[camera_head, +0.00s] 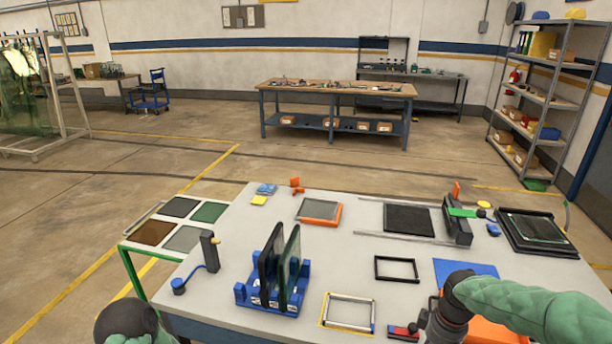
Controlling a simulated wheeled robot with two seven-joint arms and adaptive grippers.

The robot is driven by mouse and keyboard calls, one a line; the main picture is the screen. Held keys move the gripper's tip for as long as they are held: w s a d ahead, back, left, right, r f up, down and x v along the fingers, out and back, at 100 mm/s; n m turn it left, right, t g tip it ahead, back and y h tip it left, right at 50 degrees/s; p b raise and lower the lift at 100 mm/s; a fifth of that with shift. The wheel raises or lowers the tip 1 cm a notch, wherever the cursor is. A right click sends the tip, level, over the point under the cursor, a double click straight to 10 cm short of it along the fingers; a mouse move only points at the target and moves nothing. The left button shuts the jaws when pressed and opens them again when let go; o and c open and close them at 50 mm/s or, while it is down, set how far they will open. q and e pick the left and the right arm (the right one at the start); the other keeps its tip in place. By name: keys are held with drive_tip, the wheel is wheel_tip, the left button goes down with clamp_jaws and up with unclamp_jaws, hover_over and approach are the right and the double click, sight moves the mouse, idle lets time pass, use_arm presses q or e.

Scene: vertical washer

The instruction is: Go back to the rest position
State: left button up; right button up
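My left arm (132,320) shows only as a dark rounded joint and green sleeve at the bottom left edge, off the table's near left corner. Its gripper is out of the picture. My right arm (525,305) comes in from the right in a green sleeve over the table's near right part. Its dark wrist (452,310) points down and toward me. The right gripper (428,325) is mostly hidden at the bottom edge, so its fingers and anything in them cannot be made out.
The grey worktable (345,250) carries a blue rack (262,296) with upright dark panels, a black frame (397,269), a silver frame (349,312), and a blue mat (465,270). An orange item (490,332) lies under my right arm.

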drive_tip(key=s+a+f+m+y, duration=0.2)
drive_tip(key=a+f, duration=0.5)
drive_tip(key=f, duration=0.2)
drive_tip(key=s+a+f+m+y, duration=0.1)
drive_tip(key=s+a+f, duration=0.2)
drive_tip(key=a+f, duration=0.55)
drive_tip(key=s+a+f+m, duration=0.5)
drive_tip(key=s+f, duration=0.6)
drive_tip(key=shift+s+a+y, duration=0.2)
drive_tip(key=shift+s+y, duration=0.05)
drive_tip(key=shift+y, duration=0.05)
